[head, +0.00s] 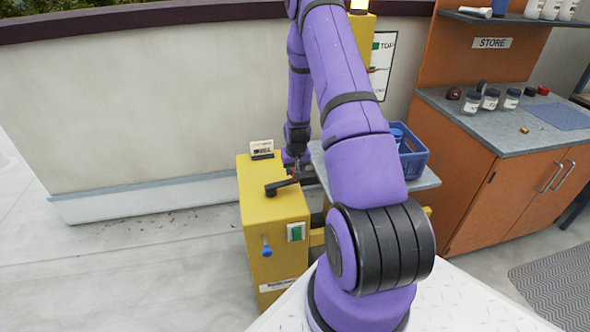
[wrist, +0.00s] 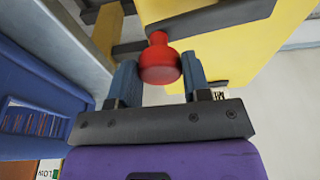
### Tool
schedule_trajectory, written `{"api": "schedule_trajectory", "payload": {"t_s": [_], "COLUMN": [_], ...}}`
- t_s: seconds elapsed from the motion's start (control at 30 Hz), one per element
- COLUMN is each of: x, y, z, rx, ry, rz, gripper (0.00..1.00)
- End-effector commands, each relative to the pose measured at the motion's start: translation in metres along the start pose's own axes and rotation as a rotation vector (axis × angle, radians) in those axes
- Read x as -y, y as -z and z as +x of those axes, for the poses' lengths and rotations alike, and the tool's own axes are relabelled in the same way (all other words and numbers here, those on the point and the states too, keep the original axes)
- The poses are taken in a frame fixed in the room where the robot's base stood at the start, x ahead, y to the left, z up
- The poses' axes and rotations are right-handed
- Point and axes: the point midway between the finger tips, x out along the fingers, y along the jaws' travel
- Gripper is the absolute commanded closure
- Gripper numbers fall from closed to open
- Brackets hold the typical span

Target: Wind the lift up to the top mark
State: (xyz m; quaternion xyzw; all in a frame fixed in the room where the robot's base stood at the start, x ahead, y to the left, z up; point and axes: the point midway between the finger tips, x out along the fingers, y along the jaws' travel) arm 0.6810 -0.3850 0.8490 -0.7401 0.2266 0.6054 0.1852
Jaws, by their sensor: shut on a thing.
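The yellow lift housing (head: 262,205) stands at centre, with a black crank arm (head: 279,186) on its top. My gripper (wrist: 160,78) is shut on the crank's red knob (wrist: 158,60), one finger on each side of it. In the head view my arm hides most of the grip. The grey lift platform (head: 425,182) carries a blue crate (head: 415,162) to the right of the housing. A white scale board (head: 387,60) behind my arm bears the word TOP beside a green mark (head: 376,46). The platform sits well below that board.
The housing front has a blue-tipped lever (head: 266,250) and a green switch (head: 296,232). An orange cabinet (head: 515,200) with jars on its worktop stands close on the right. A pale parapet wall (head: 130,110) runs behind. The floor at left is clear.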

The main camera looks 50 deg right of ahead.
Motion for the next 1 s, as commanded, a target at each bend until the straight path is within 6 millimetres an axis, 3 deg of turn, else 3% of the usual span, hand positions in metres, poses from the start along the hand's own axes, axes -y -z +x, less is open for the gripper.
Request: {"api": "schedule_trajectory", "payload": {"t_s": [0.33, 1.0], "x": [0.002, 0.008], "y": [0.020, 0.033], "z": [0.002, 0.004], "rx": [-0.010, -0.011], "ry": [-0.003, -0.002], "rz": [0.003, 0.002], "gripper": [0.84, 0.84]}}
